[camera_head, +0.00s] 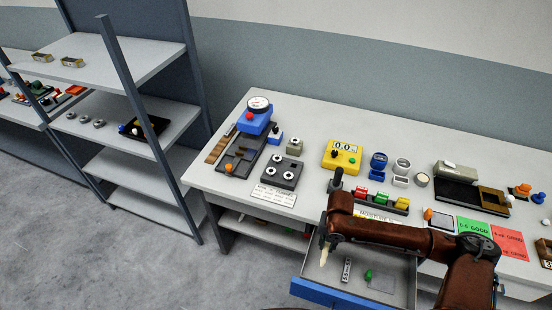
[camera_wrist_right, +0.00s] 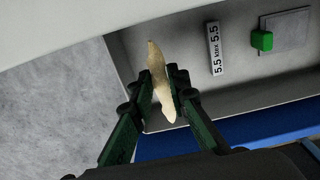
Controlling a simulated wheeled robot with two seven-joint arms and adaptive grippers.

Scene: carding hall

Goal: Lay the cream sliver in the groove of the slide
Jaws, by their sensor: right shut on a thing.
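The cream sliver (camera_head: 324,257) is a short, pale, tapered strand held over the open drawer's left part. My right gripper (camera_head: 327,240) is shut on it. In the right wrist view the sliver (camera_wrist_right: 157,70) sits between the two dark green fingers of the gripper (camera_wrist_right: 161,88), with both ends sticking out. A dark bed (camera_head: 240,158) with a blue dial gauge (camera_head: 257,120) stands at the table's left end, apart from the gripper. I take this bed for the slide; its groove is too small to make out. My left gripper is not in view.
The open drawer (camera_head: 405,262) has a blue front (camera_head: 335,295) and holds a 5.5 ktex label (camera_head: 346,270) and a green-knobbed piece (camera_head: 368,275). A grey weight block (camera_head: 280,171), yellow meter (camera_head: 343,155) and several small items crowd the table (camera_head: 225,183). Shelves (camera_head: 120,60) stand left.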

